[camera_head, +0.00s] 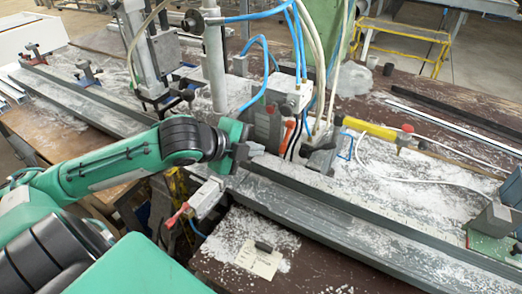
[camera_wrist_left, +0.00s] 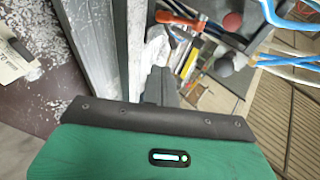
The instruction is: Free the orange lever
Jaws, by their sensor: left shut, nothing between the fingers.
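An orange lever (camera_head: 288,132) stands on the clamp unit beside the profile rail, just right of my left gripper. A red-orange lever (camera_head: 178,214) sticks out from a white block (camera_head: 206,198) at the bench's front edge. An orange-red handle (camera_wrist_left: 178,19) shows at the top of the left wrist view; I cannot tell which lever it is. My left gripper (camera_head: 249,153) is over the rail, its fingers together (camera_wrist_left: 160,86) with nothing between them. Its fingertips look apart from both levers. My right gripper is not in view.
The long grey rail (camera_head: 350,225) crosses the bench. Blue and white hoses (camera_head: 298,45) hang near the clamp unit. A yellow cylinder (camera_head: 368,128) lies to the right. White chips and a paper label (camera_head: 258,262) lie in front. A metal column (camera_head: 214,65) stands behind my left gripper.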

